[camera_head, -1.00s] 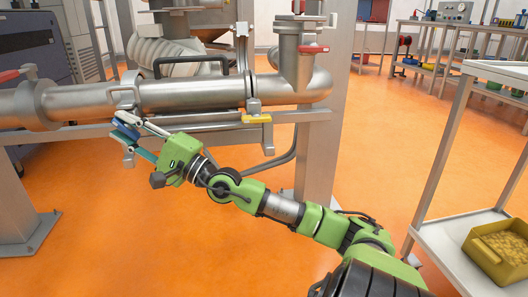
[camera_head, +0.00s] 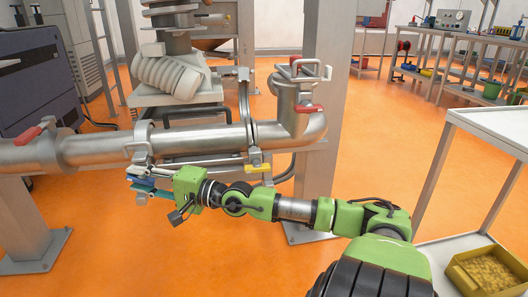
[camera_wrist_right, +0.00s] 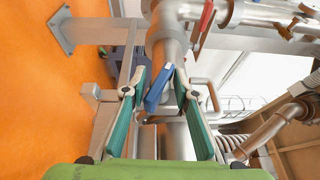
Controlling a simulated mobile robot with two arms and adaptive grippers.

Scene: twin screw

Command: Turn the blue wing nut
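The blue wing nut (camera_wrist_right: 157,90) shows in the right wrist view as a tilted blue bar under the steel pipe, between the two fingers of my right gripper (camera_wrist_right: 160,84). The fingers have teal pads and stand apart. A gap shows on each side of the nut, so the gripper looks open around it; its depth along the fingers is hard to judge. In the head view the blue nut (camera_head: 143,181) is small and partly hidden by my right gripper (camera_head: 146,182), below the pipe clamp at left. My left gripper is not in view.
The steel pipe (camera_head: 200,141) runs just above the gripper. A yellow handle (camera_head: 258,168) hangs under it, and red handles (camera_head: 306,108) sit along it. A metal post stands at centre. A white shelf with a yellow bin (camera_head: 485,270) is at right.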

